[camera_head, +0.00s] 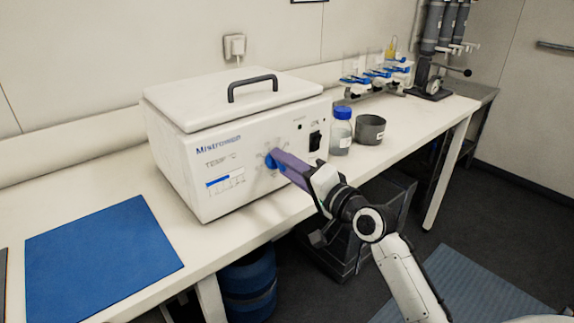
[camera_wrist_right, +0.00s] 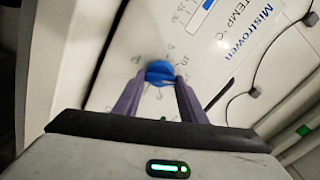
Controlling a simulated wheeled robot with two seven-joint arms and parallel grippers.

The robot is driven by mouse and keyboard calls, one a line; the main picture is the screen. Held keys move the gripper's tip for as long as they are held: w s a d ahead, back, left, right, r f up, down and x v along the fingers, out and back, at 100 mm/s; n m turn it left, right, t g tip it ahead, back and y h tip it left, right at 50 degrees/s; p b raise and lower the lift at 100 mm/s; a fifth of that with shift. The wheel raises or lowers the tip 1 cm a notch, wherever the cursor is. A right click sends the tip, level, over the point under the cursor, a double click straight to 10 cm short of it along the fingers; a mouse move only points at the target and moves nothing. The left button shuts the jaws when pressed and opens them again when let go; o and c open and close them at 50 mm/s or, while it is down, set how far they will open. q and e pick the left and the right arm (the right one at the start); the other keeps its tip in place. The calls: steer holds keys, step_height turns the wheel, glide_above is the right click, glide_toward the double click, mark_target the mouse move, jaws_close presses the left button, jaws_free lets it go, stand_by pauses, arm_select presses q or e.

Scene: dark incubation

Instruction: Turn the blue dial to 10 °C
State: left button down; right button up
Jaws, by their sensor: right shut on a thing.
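The blue dial (camera_head: 271,161) is on the front panel of a white lidded box (camera_head: 240,182) with a black top handle. My right gripper (camera_head: 277,157) reaches the panel from the right, and its purple fingers are shut on the dial. In the right wrist view the dial (camera_wrist_right: 159,71) sits between the two fingertips (camera_wrist_right: 158,84). Numbers including 5 and 10 are printed around it, under the text TEMP °C. Which mark the dial points to is too small to tell. My left gripper is not in view.
A blue-capped bottle (camera_head: 341,131) and a grey pot (camera_head: 370,129) stand just right of the box. A blue mat (camera_head: 100,255) lies on the bench to the left. Racks with blue parts (camera_head: 375,77) stand farther back. A power switch (camera_head: 315,141) is right of the dial.

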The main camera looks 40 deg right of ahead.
steer(key=shift+n+p, duration=0.9)
steer(key=shift+n, duration=2.6)
steer(key=shift+a, duration=0.1)
steer(key=o, duration=1.1)
steer(key=shift+c, duration=0.2)
steer(key=shift+s, duration=0.1)
steer(key=s+b, duration=0.1)
steer(key=s, duration=0.9)
steer(key=shift+d, duration=0.45)
